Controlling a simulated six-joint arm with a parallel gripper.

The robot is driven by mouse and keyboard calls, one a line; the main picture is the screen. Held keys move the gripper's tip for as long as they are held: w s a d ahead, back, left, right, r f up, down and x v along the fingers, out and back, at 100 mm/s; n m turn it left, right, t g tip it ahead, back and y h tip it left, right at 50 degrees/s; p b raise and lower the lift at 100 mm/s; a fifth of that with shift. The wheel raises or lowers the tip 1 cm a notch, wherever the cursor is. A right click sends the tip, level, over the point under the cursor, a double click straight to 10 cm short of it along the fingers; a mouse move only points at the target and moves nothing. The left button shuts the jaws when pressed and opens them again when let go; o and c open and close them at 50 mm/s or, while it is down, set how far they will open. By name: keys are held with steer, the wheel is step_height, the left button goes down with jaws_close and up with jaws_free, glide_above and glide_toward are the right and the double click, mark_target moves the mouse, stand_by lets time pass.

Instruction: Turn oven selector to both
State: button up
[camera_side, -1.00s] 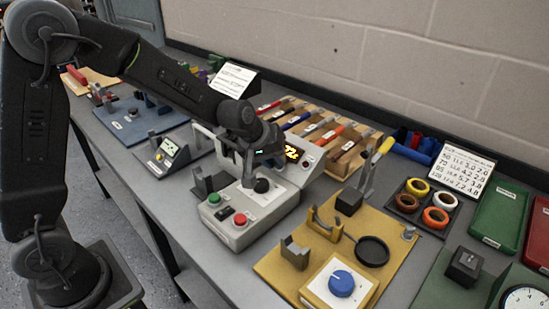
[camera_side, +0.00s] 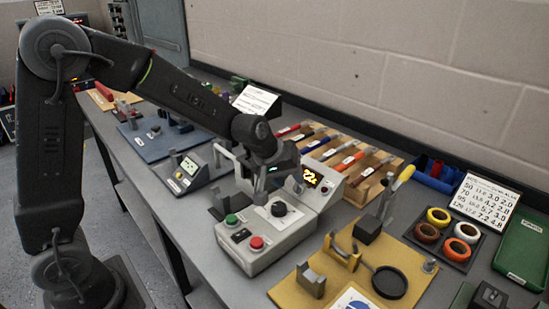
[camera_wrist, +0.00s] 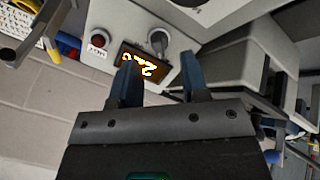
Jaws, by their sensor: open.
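The grey control unit (camera_side: 290,241) stands on the bench. Its low front part carries a black knob (camera_side: 278,209), a green button (camera_side: 231,219) and a red button (camera_side: 257,243). Its raised back part has a lit yellow display (camera_side: 311,177); this also shows in the wrist view (camera_wrist: 146,66), beside a red button (camera_wrist: 99,39) and a grey knob (camera_wrist: 158,40). I cannot tell which knob is the oven selector; no "both" label is readable. My gripper (camera_side: 264,184) is open over the unit, behind the black knob. Its two blue fingers (camera_wrist: 160,80) show nothing between them and partly cover the display.
A yellow board (camera_side: 340,271) with brackets and a black ring stands to the right. A wooden rack of coloured-handled tools (camera_side: 345,160) lies behind, near the wall.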

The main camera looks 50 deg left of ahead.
steer(key=d+v, duration=0.1)
steer(key=v, duration=1)
steer(key=shift+a, duration=0.5)
steer(key=s+m+y, duration=0.1)
steer(key=s+m, duration=0.6)
steer(key=s, duration=1.2)
steer(key=shift+s+a+r+m+g, duration=0.25)
steer(key=shift+a+r+m+g, duration=0.15)
steer(key=shift+a+r, duration=0.05)
steer(key=shift+o, duration=0.4)
